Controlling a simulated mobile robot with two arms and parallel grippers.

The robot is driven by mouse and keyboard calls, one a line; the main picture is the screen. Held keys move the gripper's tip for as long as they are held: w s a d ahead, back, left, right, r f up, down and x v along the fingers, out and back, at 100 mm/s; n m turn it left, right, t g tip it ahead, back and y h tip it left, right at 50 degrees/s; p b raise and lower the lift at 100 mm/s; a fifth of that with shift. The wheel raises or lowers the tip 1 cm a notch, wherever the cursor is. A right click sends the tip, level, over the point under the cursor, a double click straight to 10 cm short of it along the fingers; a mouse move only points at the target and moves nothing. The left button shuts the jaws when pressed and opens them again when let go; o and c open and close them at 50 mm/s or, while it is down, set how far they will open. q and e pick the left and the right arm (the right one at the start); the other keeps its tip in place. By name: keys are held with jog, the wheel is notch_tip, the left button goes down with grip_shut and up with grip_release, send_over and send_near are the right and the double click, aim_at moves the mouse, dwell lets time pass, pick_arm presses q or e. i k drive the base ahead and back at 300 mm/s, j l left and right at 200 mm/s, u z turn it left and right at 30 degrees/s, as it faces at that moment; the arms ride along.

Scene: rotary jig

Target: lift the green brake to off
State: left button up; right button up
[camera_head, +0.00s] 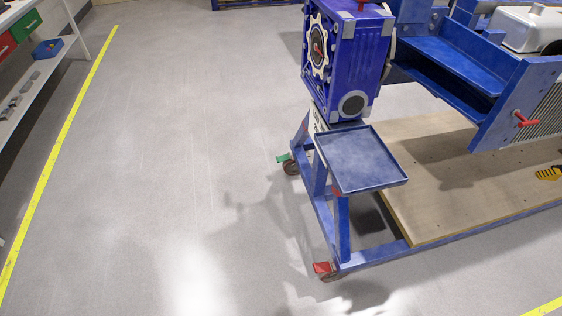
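The green brake (283,158) is a small pedal at the caster wheel (291,168) on the far left corner of the blue jig's frame, low near the floor. Its exact tilt is too small to tell. A red brake (322,267) sits at another caster (331,277) on the near corner of the same frame. The blue rotary jig (340,225) stands in the right half of the view. Neither of my grippers is in view.
A blue tray (360,158) juts out above the frame, below a blue gearbox-like unit (345,55). A wooden board (440,180) lies on the frame. A shelf with bins (47,47) stands far left. Grey floor left of the jig is clear, with a yellow line (55,135).

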aim_at(282, 158)
jog(key=z, duration=0.2)
jog(key=i+j+z, duration=0.35)
jog(key=j+z, duration=0.15)
jog(key=i+j+z, duration=0.1)
jog(key=j+z, duration=0.2)
jog(key=i+j, duration=0.15)
jog(key=j, duration=0.25)
jog(key=i+j+z, duration=0.1)
jog(key=j, duration=0.3)
jog(key=i+j, duration=0.15)
jog(key=j, duration=0.25)
jog(key=i+j+z, duration=0.1)
jog(key=j, duration=0.3)
jog(key=i+j, duration=0.15)
jog(key=j, duration=0.25)
jog(key=i+j, duration=0.1)
jog(key=j, duration=0.3)
jog(key=i+j+z, duration=0.1)
jog(key=j, duration=0.3)
